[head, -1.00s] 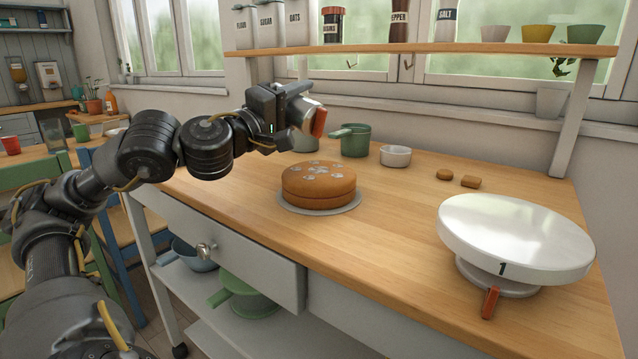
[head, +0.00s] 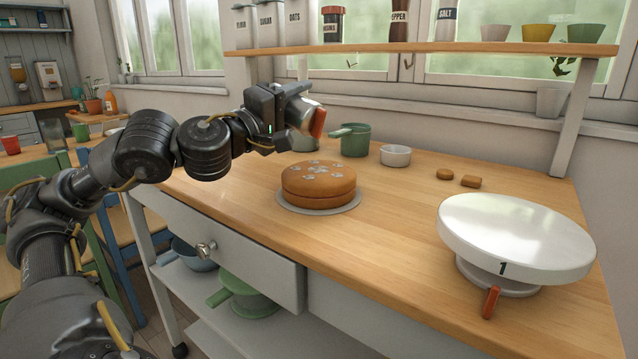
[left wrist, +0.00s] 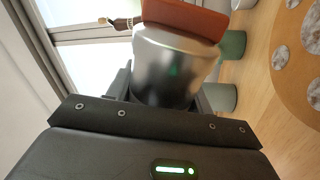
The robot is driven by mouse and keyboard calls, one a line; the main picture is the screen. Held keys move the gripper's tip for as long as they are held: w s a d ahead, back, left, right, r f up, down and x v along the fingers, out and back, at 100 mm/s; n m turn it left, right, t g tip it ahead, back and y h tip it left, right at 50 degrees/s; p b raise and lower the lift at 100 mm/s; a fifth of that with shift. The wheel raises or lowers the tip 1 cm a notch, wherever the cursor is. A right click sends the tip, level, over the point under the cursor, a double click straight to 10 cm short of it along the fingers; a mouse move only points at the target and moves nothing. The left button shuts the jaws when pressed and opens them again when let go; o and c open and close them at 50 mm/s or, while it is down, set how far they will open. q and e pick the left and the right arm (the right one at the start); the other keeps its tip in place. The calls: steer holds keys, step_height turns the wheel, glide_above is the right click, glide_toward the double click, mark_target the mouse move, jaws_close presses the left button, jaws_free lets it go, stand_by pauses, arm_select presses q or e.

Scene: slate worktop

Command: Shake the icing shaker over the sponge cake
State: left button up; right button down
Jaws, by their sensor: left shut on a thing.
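My left gripper (head: 290,104) is shut on the icing shaker (head: 304,114), a silvery can with an orange-red end. The shaker is tilted, its orange-red end pointing right and downward, above and behind the sponge cake. The shaker fills the middle of the left wrist view (left wrist: 175,68). The sponge cake (head: 318,186) is round and brown with several pale icing patches on top. It sits on a thin grey board (head: 345,207). Part of the cake also shows at the right of the left wrist view (left wrist: 262,85). My right gripper is not in view.
A green pot (head: 355,141) and a white ramekin (head: 396,156) stand behind the cake. A white turntable (head: 515,235) stands at front right. A shelf (head: 420,48) runs overhead at the back.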

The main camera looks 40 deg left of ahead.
mark_target(290, 106)
arm_select(q)
steer(key=shift+s+d, duration=0.3)
steer(key=shift+s, duration=0.45)
steer(key=shift+s+d, duration=0.25)
steer(key=shift+s, duration=0.45)
